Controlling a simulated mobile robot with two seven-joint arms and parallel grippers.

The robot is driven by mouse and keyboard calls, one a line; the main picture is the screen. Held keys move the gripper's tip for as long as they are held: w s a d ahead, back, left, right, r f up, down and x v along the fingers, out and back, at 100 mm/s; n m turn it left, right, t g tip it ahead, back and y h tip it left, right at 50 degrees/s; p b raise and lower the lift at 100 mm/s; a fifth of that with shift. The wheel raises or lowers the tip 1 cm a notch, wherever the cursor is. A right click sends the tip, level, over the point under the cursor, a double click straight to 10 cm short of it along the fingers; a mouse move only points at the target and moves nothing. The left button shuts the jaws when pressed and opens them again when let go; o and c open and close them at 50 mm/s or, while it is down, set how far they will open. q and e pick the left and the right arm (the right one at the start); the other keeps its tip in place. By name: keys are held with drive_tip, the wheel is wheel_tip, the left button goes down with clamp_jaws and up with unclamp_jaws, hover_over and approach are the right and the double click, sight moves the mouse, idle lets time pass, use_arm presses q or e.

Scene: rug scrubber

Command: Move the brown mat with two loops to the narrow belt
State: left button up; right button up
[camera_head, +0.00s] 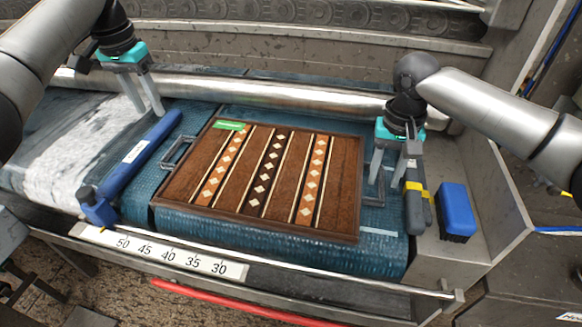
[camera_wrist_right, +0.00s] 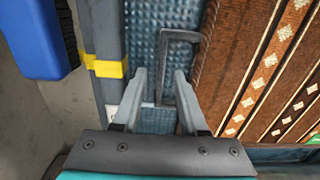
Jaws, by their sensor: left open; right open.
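The brown mat (camera_head: 202,146) with striped and diamond bands lies flat on the wide blue belt (camera_head: 300,236). A grey loop (camera_head: 172,150) sticks out from its left side. The other loop shows at its right side and in the right wrist view (camera_wrist_right: 163,62). My left gripper (camera_head: 147,112) is open and empty, above the belts behind the blue-handled tool. My right gripper (camera_head: 388,180) is open near the right loop; in the right wrist view its fingers (camera_wrist_right: 158,75) point toward the loop, with nothing clearly gripped. The narrow belt (camera_head: 150,178) appears to be the blue strip left of the mat.
A long blue-handled tool (camera_head: 140,158) lies across the belt at the left. A grey tool with yellow bands (camera_head: 416,200) and a blue brush (camera_head: 456,212) lie right of the mat. A metal roller (camera_head: 270,94) spans the back; a numbered ruler (camera_head: 165,252) runs along the front.

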wheel_tip(320, 180, up, 12)
drive_tip(key=shift+f, duration=0.25)
idle(0.4)
